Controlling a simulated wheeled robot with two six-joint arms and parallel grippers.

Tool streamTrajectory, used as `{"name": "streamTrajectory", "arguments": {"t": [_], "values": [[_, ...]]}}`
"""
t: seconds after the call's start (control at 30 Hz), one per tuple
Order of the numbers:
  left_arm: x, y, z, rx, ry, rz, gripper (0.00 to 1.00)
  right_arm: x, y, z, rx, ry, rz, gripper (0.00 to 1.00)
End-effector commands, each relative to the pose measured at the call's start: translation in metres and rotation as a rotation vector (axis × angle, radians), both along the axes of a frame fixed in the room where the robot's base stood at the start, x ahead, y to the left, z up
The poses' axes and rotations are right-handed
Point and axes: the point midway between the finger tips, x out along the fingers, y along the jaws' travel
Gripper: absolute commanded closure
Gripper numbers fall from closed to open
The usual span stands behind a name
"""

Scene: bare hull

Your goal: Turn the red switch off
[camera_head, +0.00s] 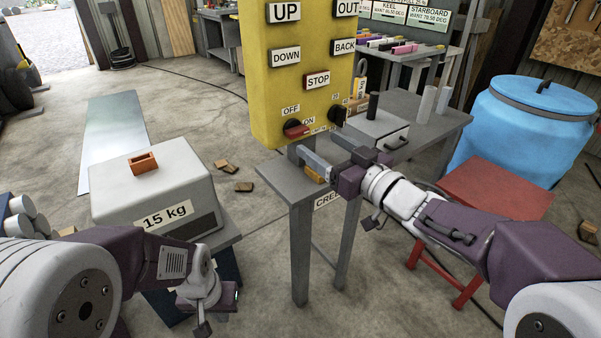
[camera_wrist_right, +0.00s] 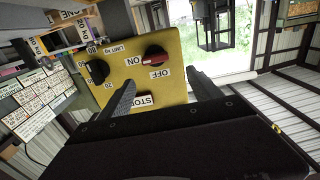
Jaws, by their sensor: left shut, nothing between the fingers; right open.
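The red switch (camera_head: 297,131) is a red-handled knob on a black base, low on the yellow control box (camera_head: 289,75), with OFF and ON labels beside it. In the right wrist view the red switch (camera_wrist_right: 155,60) lies crosswise, one end towards the ON label. My right gripper (camera_head: 308,161) is open in front of the box's lower edge. Its two fingers (camera_wrist_right: 165,93) show on either side below the switch, apart from it with nothing between them. My left gripper (camera_head: 204,318) is shut and empty, low beside the grey 15 kg block, far from the switch.
A black dial (camera_head: 337,116) sits right of the switch, and the STOP label (camera_head: 317,80) is above. A grey table (camera_head: 300,190) stands under the box. A red stool (camera_head: 495,187) and blue barrel (camera_head: 535,120) are at right. The grey 15 kg block (camera_head: 150,180) is at left.

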Motion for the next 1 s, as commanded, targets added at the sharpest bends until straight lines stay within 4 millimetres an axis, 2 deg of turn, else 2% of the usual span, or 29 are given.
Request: {"name": "streamTrajectory", "arguments": {"t": [0.03,0.27,0.7,1.0], "values": [[0.0,0.0,-0.012,0.0,-0.001,0.0,1.0,0.0,-0.001,-0.011,0.0,-0.001,-0.003,0.27],[0.001,0.0,-0.009,0.0,-0.002,0.0,1.0,0.003,0.001,-0.009,0.0,0.0,-0.004,0.27],[0.0,0.0,-0.025,0.0,-0.001,0.0,1.0,0.067,0.047,-0.01,-0.001,0.002,-0.004,0.27],[0.0,0.0,-0.025,0.0,-0.001,0.0,1.0,0.074,0.052,-0.009,0.0,0.001,-0.007,0.27]]}}
